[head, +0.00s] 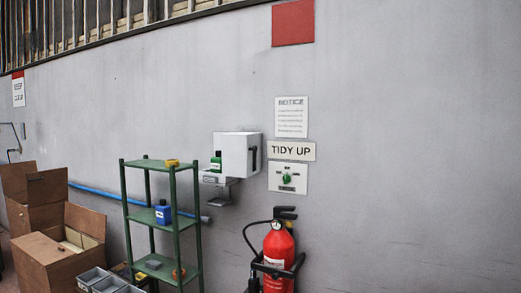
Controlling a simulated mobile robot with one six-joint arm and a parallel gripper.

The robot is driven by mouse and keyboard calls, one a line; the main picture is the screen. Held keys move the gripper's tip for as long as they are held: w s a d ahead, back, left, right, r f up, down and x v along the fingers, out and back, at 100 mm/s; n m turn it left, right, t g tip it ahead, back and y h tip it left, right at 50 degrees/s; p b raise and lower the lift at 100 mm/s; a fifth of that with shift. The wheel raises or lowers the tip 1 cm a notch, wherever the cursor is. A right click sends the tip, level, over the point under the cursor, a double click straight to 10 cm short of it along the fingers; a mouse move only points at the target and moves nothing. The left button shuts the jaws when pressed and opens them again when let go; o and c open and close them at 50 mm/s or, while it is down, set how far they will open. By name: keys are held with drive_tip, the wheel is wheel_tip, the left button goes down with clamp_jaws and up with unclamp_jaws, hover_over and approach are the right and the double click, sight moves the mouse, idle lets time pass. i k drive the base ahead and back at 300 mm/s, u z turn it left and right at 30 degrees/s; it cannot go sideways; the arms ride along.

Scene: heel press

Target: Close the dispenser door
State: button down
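The dispenser (232,150) is a white box fixed to the grey wall, left of the notices. A white panel with a dark upright handle (253,158) forms its right part and looks like the door. I cannot tell for sure how far the door stands open. A green bottle (216,162) shows at the left of the box, above a pale ledge with a small label (212,180). A grey bracket or tray (220,200) hangs below. My gripper is not in view.
A green shelf rack (173,223) with small items stands left of the dispenser. A red fire extinguisher (278,258) stands at lower right of it. Cardboard boxes (62,260) and grey bins (95,278) are at lower left. The wall at right is bare.

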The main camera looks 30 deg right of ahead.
sight(242, 151)
drive_tip(key=z, duration=0.05)
drive_tip(key=i, duration=1)
drive_tip(key=u, duration=0.05)
